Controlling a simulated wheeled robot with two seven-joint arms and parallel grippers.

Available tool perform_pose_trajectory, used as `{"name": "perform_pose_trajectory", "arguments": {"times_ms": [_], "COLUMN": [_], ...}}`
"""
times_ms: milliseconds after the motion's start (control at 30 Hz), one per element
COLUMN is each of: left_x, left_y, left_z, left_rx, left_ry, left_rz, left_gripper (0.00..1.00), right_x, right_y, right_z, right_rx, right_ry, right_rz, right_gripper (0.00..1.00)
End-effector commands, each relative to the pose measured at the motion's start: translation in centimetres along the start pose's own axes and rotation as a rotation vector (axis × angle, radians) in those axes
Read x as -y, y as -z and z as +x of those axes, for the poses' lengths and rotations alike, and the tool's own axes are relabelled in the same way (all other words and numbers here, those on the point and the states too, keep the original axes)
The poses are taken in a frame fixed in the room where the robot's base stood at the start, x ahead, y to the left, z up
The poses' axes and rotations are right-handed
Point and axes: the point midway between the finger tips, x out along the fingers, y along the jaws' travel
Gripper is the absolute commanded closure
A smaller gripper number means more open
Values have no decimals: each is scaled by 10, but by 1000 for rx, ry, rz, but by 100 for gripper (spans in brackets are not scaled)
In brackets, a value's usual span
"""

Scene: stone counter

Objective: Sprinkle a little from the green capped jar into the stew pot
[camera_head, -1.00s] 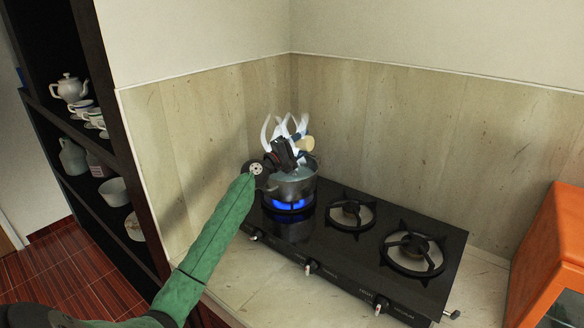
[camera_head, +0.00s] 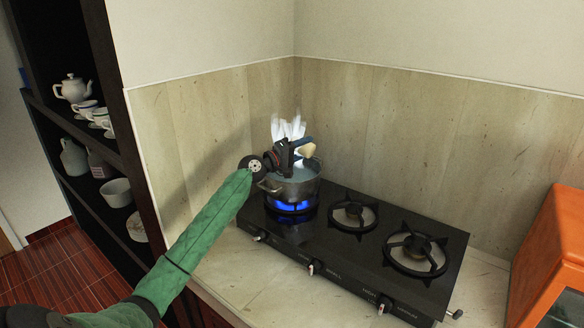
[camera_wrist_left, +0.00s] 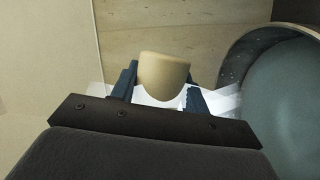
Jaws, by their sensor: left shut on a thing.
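The metal stew pot (camera_head: 293,189) stands on the lit left burner, with bluish-grey liquid in it and white steam above. In the wrist view its rim and liquid (camera_wrist_left: 285,100) show at the right. My left gripper (camera_head: 304,145) is above the pot, shut on a small tan jar (camera_head: 309,151). The jar (camera_wrist_left: 163,75) sits between the two dark blue fingers in the wrist view, beside the pot's rim in that picture. It looks tilted in the head view. I see no green cap; the jar's far end is hidden. My right gripper is not in view.
The black stove (camera_head: 345,255) has two unlit burners right of the pot. A blue flame (camera_head: 291,207) burns under the pot. An orange box-like thing (camera_head: 556,250) stands at the right. A dark shelf with crockery (camera_head: 92,150) is at the left. Walls close the back.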

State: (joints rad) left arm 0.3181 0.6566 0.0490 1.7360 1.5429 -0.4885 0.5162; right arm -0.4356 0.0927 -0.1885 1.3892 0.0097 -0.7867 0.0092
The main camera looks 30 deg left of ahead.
Motion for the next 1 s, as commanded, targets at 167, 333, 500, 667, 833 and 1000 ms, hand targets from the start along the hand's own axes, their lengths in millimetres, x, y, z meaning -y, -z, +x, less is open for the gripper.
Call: {"name": "perform_pose_trajectory", "arguments": {"times_ms": [167, 333, 500, 667, 833, 1000], "left_x": [-4, -2, -2, 0, 6, 13], "left_y": [1, -1, -1, -2, -3, -6], "left_z": [1, 1, 1, 0, 0, -1], "left_rx": [12, 21, 22, 25, 33, 43], "left_ry": [17, 28, 30, 34, 45, 60], "left_rz": [45, 77, 83, 95, 126, 166], "left_gripper": [80, 80, 80, 80, 80, 80], "right_x": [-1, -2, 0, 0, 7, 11], "right_y": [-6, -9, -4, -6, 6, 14], "right_z": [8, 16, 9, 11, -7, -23], "right_rx": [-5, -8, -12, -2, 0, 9], "right_ry": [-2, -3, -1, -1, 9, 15], "right_rz": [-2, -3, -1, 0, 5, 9], "right_gripper": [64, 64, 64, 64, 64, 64]}}
